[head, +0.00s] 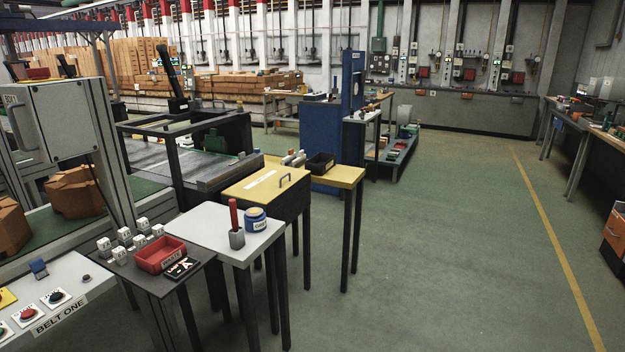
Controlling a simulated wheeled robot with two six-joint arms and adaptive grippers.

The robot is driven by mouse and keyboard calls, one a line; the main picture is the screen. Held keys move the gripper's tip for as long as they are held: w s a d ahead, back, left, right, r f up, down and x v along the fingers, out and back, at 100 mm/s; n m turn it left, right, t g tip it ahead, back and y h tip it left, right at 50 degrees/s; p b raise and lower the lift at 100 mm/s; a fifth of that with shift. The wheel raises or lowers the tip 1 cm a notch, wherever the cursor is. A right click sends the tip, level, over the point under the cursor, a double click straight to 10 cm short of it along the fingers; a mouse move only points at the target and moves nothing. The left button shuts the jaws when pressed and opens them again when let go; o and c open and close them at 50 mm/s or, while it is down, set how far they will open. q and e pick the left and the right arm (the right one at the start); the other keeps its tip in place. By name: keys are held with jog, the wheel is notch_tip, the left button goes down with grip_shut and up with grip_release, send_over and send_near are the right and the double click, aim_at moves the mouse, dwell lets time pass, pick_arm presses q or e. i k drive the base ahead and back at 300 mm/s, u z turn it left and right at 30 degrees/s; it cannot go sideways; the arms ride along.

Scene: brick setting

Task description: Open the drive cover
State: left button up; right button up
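A yellow lid (247,192) with a white label strip and a small grey handle (285,179) lies flat on a dark box left of the centre. It looks like the drive cover and appears shut; its label is too small to read. The box stands beside the belt conveyor (150,165). Neither of my grippers shows in the head view.
A pale table (205,222) in front of the lid bears a blue tin (256,222) and a red-handled tool in a grey holder (236,236). A red tray (160,256) stands nearer. A black bin (321,163) is behind. Open green floor lies right.

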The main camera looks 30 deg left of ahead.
aim_at(264, 185)
jog(key=u, duration=0.3)
jog(key=i, duration=3.2)
jog(key=u, duration=2.35)
jog(key=i, duration=0.7)
jog(key=z, duration=0.95)
